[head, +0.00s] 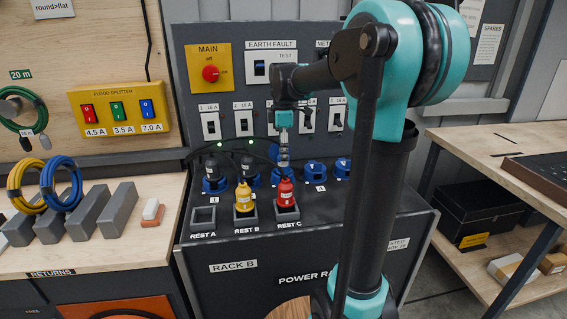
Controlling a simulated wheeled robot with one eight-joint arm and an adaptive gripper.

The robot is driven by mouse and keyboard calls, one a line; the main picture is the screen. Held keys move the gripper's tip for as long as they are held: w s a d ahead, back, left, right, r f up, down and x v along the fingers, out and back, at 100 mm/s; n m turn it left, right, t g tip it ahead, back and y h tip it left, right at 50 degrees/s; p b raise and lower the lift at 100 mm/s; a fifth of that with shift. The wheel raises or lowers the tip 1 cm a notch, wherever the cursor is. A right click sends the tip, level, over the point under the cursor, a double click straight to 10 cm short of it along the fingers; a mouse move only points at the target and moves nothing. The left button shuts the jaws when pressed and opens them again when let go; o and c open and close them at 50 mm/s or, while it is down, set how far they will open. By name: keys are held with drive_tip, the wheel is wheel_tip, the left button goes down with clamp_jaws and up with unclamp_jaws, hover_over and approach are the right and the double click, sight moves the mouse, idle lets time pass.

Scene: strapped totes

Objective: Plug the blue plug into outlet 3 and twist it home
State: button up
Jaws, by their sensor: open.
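My gripper (284,162) points down in front of the row of blue outlets on the rack, just behind the red plug (285,191). It is open, and I see nothing clearly between its fingers. The third outlet from the left is mostly hidden behind my gripper and the red plug. No blue plug can be clearly made out. The red plug stands upright in REST C (287,214). A yellow plug (244,198) stands in REST B (246,220). REST A (203,217) is empty.
Black plugs (212,169) (246,166) stand in the first two outlets, with dark cables arching nearby. Outlets farther right (315,171) look empty. My arm covers the rack's right part. A wooden bench (100,250) with grey blocks and coiled cables (62,185) lies left.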

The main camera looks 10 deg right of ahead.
drive_tip(key=shift+f, duration=1.8)
drive_tip(key=c, duration=1.3)
drive_tip(key=shift+m, duration=0.7)
drive_tip(key=shift+c, duration=0.2)
drive_tip(key=shift+m, duration=0.7)
drive_tip(key=shift+m, duration=0.7)
drive_tip(key=o, duration=1.3)
